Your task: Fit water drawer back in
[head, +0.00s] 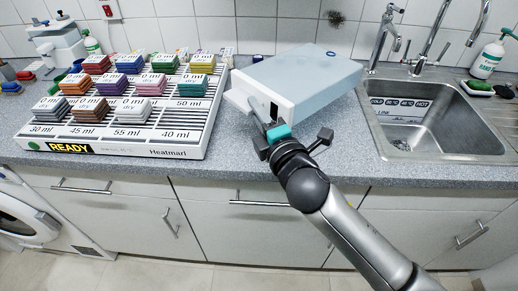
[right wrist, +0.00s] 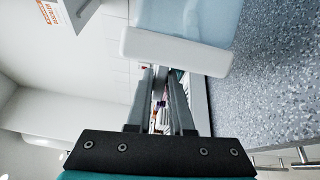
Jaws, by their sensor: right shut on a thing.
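The water drawer (head: 315,80) is a large pale-blue box with a whitish front panel (head: 243,104), over the counter's middle in the head view. It sits at an angle; whether it touches the counter is unclear. In the right wrist view its white front (right wrist: 172,50) and pale-blue body (right wrist: 180,14) show at the top. My right gripper (head: 268,124) is shut on the drawer at its front end. In the right wrist view its two fingers (right wrist: 162,72) converge just beside the white front; the exact contact is hidden. My left gripper is not in view.
A white Heatmari unit (head: 110,148) with a READY display and several coloured blocks fills the left counter. A steel sink (head: 430,120) with taps is at the right. Bare grey counter (head: 215,165) lies between unit and drawer. A wall with a socket stands behind.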

